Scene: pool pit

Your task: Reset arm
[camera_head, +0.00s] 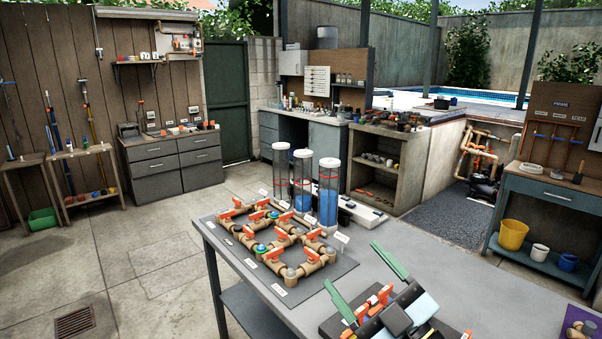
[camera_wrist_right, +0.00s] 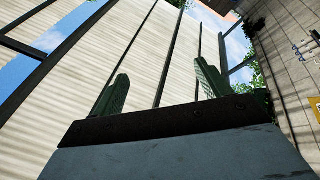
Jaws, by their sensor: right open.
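My right gripper (camera_head: 364,283) is in the head view at the lower middle, above the front part of the grey table (camera_head: 265,298). Its two green fingers stand wide apart with nothing between them. In the right wrist view the same gripper (camera_wrist_right: 158,92) points up toward a pale wall and sky, its fingers apart and empty. My left gripper is in neither view. A pipe assembly (camera_head: 284,237) with orange valve handles lies on a dark mat on the table, left of and beyond my right gripper.
An assortment of orange-handled parts lies partly hidden under my right gripper. A side bench (camera_head: 553,190) with a yellow bucket (camera_head: 513,234) stands at right. The paved floor (camera_head: 150,265) at left is open.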

